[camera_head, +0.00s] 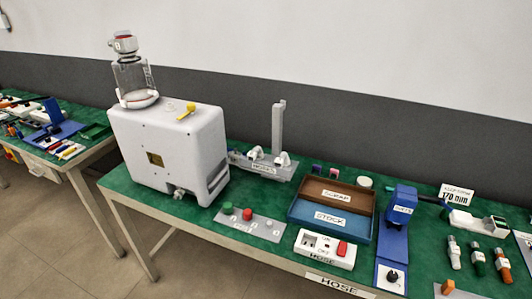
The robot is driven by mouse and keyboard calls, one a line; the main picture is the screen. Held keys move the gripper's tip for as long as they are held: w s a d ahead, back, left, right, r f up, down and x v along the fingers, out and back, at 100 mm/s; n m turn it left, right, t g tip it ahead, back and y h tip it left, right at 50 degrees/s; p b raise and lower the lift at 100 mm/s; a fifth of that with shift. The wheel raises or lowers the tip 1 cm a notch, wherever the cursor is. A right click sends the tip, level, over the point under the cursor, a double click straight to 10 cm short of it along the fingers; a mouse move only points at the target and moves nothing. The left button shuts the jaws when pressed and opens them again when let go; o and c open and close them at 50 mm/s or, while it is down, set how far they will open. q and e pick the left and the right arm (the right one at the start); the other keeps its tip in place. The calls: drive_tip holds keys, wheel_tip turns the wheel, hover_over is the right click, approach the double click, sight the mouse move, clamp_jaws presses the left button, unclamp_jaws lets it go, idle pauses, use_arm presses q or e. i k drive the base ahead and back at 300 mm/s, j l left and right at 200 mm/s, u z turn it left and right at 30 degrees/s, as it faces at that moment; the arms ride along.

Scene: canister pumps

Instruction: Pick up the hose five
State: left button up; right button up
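No piece that I can make out as hose five shows in the head view. A label reading HOSE (335,285) is on the front edge of the green-topped table (150,200). A two-part tray has a brown compartment labelled SCRAP (326,193) and a blue one labelled STOCK (316,220); no hose can be made out in either. Several small capped cylinders lie at the right, among them a green-banded one (478,261) and an orange-banded one (502,266); I cannot tell what they are. Neither of my grippers is in view.
A large white machine (165,150) with a clear canister (133,80) stands at the left. A button plate (250,223), a red-switch box (324,248) and a blue device (396,240) crowd the front. Another table (90,148) stands far left.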

sight(257, 153)
drive_tip(key=z, duration=0.4)
drive_tip(key=j+z, duration=0.15)
drive_tip(key=z, duration=0.3)
drive_tip(key=j+z, duration=0.1)
drive_tip(key=z, duration=0.3)
drive_tip(key=j+z, duration=0.4)
drive_tip(key=k+j+z, duration=0.15)
drive_tip(key=j+z, duration=0.3)
drive_tip(key=k+j+z, duration=0.1)
drive_tip(key=j, duration=0.25)
drive_tip(key=k+j+z, duration=0.1)
drive_tip(key=k+j, duration=0.25)
